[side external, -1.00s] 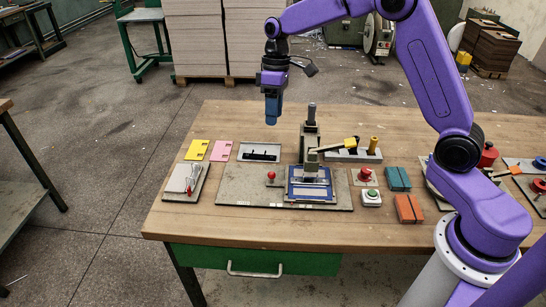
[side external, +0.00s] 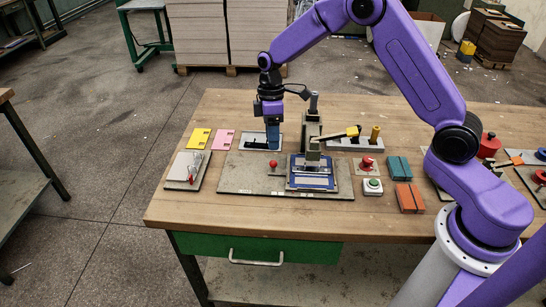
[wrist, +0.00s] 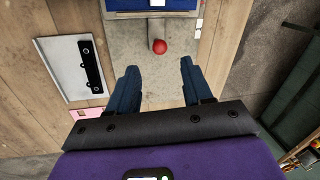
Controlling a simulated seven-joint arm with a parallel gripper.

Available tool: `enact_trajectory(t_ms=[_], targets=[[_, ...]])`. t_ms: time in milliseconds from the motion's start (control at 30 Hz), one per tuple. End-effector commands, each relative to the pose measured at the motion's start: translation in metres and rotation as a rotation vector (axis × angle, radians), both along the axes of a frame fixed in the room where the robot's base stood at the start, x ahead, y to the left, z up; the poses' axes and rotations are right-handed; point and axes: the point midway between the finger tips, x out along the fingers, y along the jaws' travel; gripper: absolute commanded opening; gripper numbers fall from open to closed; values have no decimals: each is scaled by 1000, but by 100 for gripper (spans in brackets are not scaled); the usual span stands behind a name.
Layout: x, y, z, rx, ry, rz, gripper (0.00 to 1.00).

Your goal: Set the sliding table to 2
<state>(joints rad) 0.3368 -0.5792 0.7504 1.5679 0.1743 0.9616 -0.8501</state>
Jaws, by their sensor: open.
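The sliding table looks to be the blue-framed table (side external: 313,172) on a grey base plate (side external: 240,180). Its near edge also shows at the top of the wrist view (wrist: 150,14). A red ball knob (side external: 273,164) stands on the plate left of the blue table. In the wrist view the knob (wrist: 159,46) lies ahead of my fingertips, roughly centred between them. My gripper (side external: 273,147) points down, open and empty, above and just behind the knob, apart from it. Its two blue fingers (wrist: 158,75) are spread. Any scale marks are too small to read.
A grey post (side external: 313,130) with a lever rises behind the blue table. A red button (side external: 367,164) and green button (side external: 372,186) sit right.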

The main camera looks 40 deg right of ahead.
Motion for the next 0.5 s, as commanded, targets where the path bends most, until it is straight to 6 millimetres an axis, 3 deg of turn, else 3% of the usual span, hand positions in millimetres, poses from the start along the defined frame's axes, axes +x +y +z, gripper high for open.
enact_trajectory(t_ms=[200,500], targets=[[-7,4,-39,-2,4,1,50],[-11,7,-67,0,0,-1,50]])
